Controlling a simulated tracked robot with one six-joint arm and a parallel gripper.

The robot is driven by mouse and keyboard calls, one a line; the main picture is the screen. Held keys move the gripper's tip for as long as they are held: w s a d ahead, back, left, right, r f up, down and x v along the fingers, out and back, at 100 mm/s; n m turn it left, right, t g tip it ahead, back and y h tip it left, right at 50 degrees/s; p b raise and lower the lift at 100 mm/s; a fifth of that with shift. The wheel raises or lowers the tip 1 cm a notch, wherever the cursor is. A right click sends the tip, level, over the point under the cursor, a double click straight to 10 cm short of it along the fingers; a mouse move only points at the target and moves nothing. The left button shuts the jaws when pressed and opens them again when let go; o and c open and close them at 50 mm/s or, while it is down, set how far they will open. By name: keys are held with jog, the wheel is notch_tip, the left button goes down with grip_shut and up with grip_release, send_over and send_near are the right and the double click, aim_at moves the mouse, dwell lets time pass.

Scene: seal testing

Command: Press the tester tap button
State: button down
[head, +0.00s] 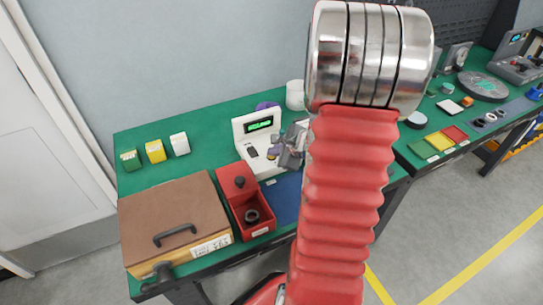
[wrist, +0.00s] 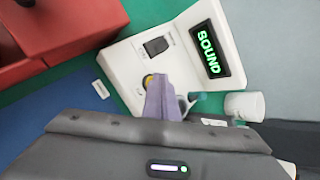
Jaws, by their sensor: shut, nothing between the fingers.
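The tester is a white device with a lit green display; it stands on the green bench in the head view (head: 246,128) and fills the upper middle of the wrist view (wrist: 128,62). Its display (wrist: 208,48) reads SOUND. A black inset (wrist: 156,45) lies on its sloped face. A small yellow button (wrist: 148,80) shows lower on that face, partly hidden behind my fingers. My gripper (wrist: 157,78) is shut and empty, with its tips right at the yellow button. I cannot tell whether they touch or press it. In the head view my gripper (head: 275,153) is at the tester's front right.
A red open box (head: 250,228) and a brown lidded case (head: 175,220) stand left of the tester. A blue mat (head: 284,200) lies in front. A white cup-like object (head: 295,95) stands behind. Small green, yellow and white boxes (head: 155,151) line the back left.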

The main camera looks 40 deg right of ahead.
jog(key=shift+r, duration=0.8)
notch_tip(320, 180, up, 5)
dwell(0.9)
dwell(0.7)
